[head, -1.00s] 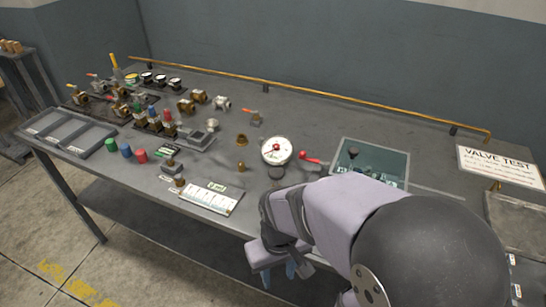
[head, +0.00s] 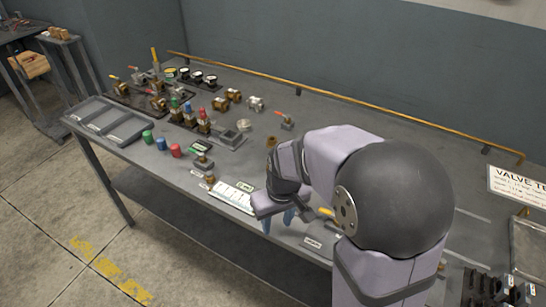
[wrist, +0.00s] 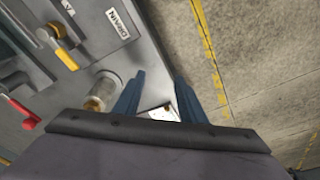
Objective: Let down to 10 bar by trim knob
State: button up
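My gripper (head: 279,222) hangs at the bench's front edge, beside a white card (head: 232,196). In the wrist view its two blue fingers (wrist: 160,76) are apart with nothing between them. A grey round fitting with a brass end (wrist: 102,90) stands just left of the fingers. I cannot tell whether it is the trim knob. A yellow-handled valve (wrist: 64,56) is farther left, and its yellow handle also shows in the head view (head: 326,211). A red lever (wrist: 22,115) lies at the left edge. The pressure gauge is hidden behind my arm, so its reading does not show.
A DRAIN label (wrist: 117,22) lies on the bench top. Red, blue and green caps (head: 176,151) and a grey tray (head: 105,137) are at the left. Several valves (head: 203,122) stand behind them. A yellow rail (head: 350,108) runs along the back. Floor is open in front.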

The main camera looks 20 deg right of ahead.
jog(key=w+d+r+t+p, duration=0.2)
jog(key=w+p, duration=0.1)
jog(key=w, duration=0.7)
jog(key=w+d+r+t+p, duration=0.1)
jog(key=w+d+r+p, duration=0.2)
jog(key=w, duration=0.8)
jog(key=shift+y, duration=0.3)
jog(key=shift+s+p+x, duration=0.2)
jog(key=shift+p+x, duration=0.3)
jog(key=shift+x, duration=1.35)
jog(key=shift+s+p+x, duration=0.25)
jog(key=shift+p+x, duration=0.2)
jog(key=shift+x, duration=1.4)
jog(key=shift+a+f, duration=0.15)
grip_shut()
